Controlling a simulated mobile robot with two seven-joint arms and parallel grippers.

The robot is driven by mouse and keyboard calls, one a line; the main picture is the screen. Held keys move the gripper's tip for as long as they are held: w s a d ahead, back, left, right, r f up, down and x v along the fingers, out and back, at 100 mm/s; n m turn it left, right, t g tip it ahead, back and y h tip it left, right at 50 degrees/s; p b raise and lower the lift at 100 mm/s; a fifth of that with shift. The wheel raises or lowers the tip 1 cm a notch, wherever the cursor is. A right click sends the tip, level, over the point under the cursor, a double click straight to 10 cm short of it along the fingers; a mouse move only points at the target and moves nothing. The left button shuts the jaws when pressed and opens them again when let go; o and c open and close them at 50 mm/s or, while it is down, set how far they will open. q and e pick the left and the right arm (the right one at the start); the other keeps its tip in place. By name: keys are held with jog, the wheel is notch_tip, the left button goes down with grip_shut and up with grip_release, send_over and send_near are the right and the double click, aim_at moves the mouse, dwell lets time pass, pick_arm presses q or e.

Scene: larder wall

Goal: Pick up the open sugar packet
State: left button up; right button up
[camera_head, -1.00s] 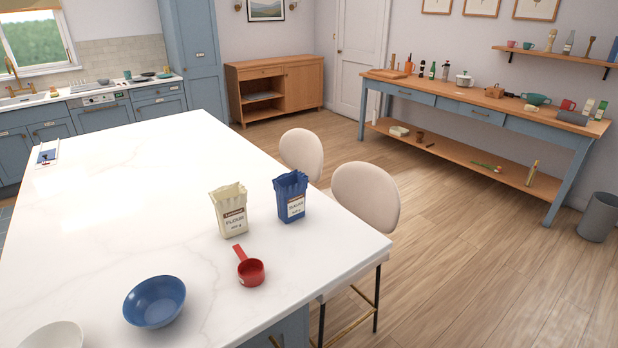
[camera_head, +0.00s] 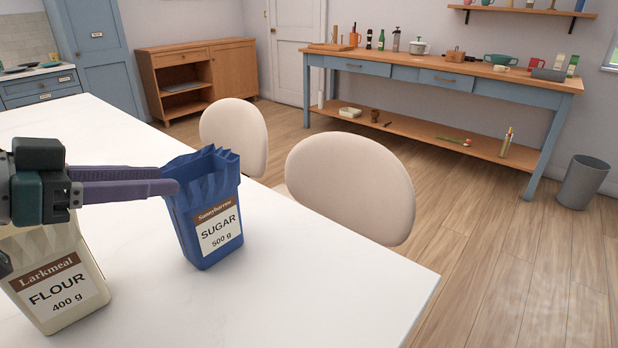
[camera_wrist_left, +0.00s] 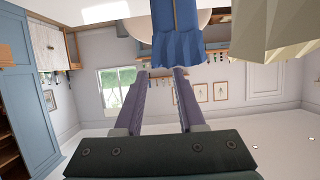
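The open sugar packet (camera_head: 207,215) is blue with a crinkled open top and a white label. It stands upright near the edge of the white worktop. My left gripper (camera_head: 170,180) reaches in from the left at the height of the packet's top. Its fingertips overlap the packet's upper left edge in the head view; I cannot tell if they touch it. In the left wrist view the two fingers (camera_wrist_left: 162,73) are apart with nothing held between them. The packet (camera_wrist_left: 178,45) is just beyond the tips, offset to the right. My right gripper is out of view.
A cream flour packet (camera_head: 60,285) stands left of the sugar, below my left gripper and partly hidden by it. It also shows in the left wrist view (camera_wrist_left: 268,30). Two pale chairs (camera_head: 350,185) stand close behind the worktop's edge. The worktop (camera_head: 310,295) right of the sugar is clear.

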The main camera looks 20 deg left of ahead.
aim_at(208, 178)
pick_arm(q)
jog(key=shift+d+p+x, duration=0.2)
jog(key=shift+p+x, duration=0.25)
jog(key=shift+x, duration=3.75)
grip_shut()
jog(key=shift+r, duration=0.1)
